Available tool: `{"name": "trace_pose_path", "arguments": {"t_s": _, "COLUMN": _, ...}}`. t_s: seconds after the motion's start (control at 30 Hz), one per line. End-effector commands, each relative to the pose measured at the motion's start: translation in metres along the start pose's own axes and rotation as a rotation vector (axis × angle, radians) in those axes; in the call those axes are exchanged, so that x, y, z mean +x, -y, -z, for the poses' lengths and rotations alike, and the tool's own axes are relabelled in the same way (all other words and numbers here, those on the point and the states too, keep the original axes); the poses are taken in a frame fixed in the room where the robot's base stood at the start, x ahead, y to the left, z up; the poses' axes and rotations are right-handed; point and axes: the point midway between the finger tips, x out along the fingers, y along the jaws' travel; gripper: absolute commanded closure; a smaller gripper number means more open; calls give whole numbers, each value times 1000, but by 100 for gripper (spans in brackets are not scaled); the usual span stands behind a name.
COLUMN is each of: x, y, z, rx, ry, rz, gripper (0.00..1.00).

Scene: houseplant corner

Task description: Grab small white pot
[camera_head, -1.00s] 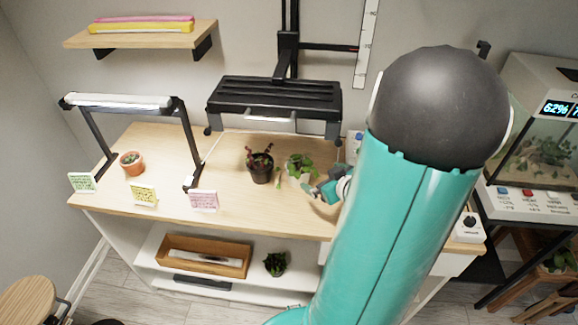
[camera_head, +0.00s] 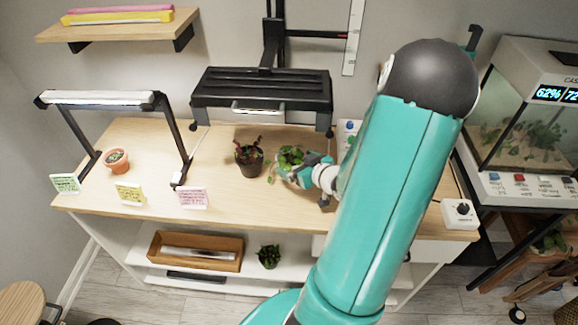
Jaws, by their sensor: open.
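The small white pot is mostly hidden behind my gripper in the head view; the green leafy plant (camera_head: 290,157) in it shows above the fingers, on the wooden bench top (camera_head: 150,190). My gripper (camera_head: 281,174) is at the front right of this plant, close to it and overlapping it in the picture. The fingers are open. I cannot tell whether they touch the pot or stand around it.
A dark pot with a reddish plant (camera_head: 250,160) stands just left of my gripper. A terracotta pot (camera_head: 116,161) and note cards (camera_head: 130,195) are farther left. A black lamp fixture (camera_head: 262,90) hangs above the back. A white control box (camera_head: 460,213) sits at the right.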

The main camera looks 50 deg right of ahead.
Motion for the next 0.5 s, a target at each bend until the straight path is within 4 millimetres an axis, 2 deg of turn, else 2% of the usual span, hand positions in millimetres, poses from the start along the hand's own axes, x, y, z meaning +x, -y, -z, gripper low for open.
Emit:
{"name": "trace_pose_path", "arguments": {"t_s": 0.3, "x": 45, "y": -1, "z": -4, "rx": 1, "ry": -1, "rz": 3, "gripper": 1}}
{"name": "trace_pose_path", "arguments": {"t_s": 0.5, "x": 53, "y": -2, "z": -3, "rx": -1, "ry": 0, "rz": 1, "gripper": 1}}
